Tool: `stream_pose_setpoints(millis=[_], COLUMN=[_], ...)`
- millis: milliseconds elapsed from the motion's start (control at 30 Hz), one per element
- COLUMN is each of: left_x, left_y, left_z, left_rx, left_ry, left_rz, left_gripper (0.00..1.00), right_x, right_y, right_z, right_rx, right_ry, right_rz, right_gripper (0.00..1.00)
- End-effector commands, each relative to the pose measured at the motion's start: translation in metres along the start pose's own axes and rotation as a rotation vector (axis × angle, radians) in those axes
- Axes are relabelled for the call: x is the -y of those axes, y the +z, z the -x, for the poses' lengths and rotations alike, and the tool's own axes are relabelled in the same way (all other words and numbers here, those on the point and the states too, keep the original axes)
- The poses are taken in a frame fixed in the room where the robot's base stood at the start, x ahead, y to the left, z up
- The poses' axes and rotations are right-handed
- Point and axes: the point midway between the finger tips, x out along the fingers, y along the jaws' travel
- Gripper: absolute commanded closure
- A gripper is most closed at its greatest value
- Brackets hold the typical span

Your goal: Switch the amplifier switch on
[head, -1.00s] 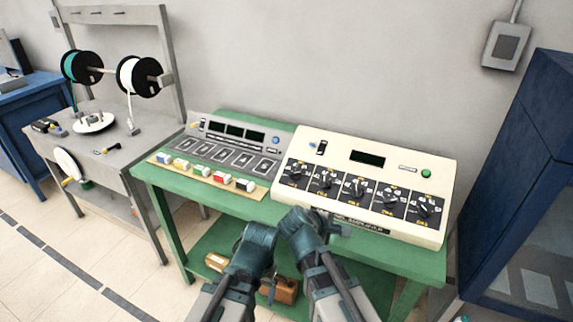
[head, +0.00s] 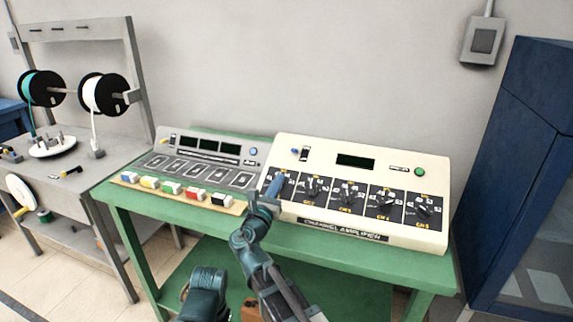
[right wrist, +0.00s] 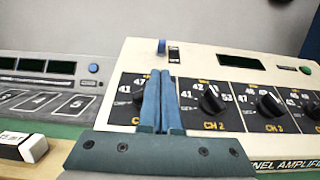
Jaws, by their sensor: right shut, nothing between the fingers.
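The amplifier (head: 400,165) is a cream box with a row of channel dials, a dark display and a green button, on the green table. Its switch (head: 305,154) is a small black rocker at the upper left of the panel, beside a small blue part. The switch also shows in the right wrist view (right wrist: 174,54), up and ahead of the fingers. My right gripper (head: 277,181) is shut and empty in front of the first dial, below the switch and apart from it. Its blue fingers (right wrist: 162,102) partly hide that dial. My left arm's wrist is low in the head view; its fingers cannot be made out.
A grey console (head: 212,155) with displays stands left of the amplifier, with coloured blocks (head: 172,188) on a strip before it. A grey bench (head: 80,170) with wire spools is at the left, a blue cabinet (head: 520,150) at the right. The space above the amplifier is clear.

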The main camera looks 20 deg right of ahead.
Motion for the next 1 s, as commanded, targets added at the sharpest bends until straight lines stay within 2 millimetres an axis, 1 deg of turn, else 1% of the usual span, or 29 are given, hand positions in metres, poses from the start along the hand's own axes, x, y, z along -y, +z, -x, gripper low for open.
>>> stream_pose_setpoints(millis=[167,267,367,700,833,1000], left_x=[0.000,0.000,0.000,0.001,0.002,0.002], left_y=[0.000,0.000,0.000,0.001,0.001,0.001], left_z=[0.000,0.001,0.004,0.014,0.016,0.018], left_rx=[0.000,0.000,0.000,0.000,0.000,0.000], left_ry=[0.000,0.000,0.000,0.000,0.000,0.000], left_rz=[0.000,0.000,0.000,0.000,0.000,0.000], left_gripper=[0.18,0.18,0.18,0.18,0.18,0.18], right_x=[0.000,0.000,-0.001,-0.001,-0.001,0.000], right_y=[0.000,0.001,0.001,0.001,0.001,0.000], right_z=[0.000,-0.003,-0.014,-0.073,-0.088,-0.099], right_rx=[-0.001,-0.001,-0.001,-0.001,-0.002,-0.002], right_ry=[-0.001,-0.002,-0.002,-0.003,-0.002,-0.002], right_rz=[-0.002,-0.003,-0.004,-0.003,-0.005,-0.005], right_gripper=[1.00,1.00,1.00,1.00,1.00,1.00])
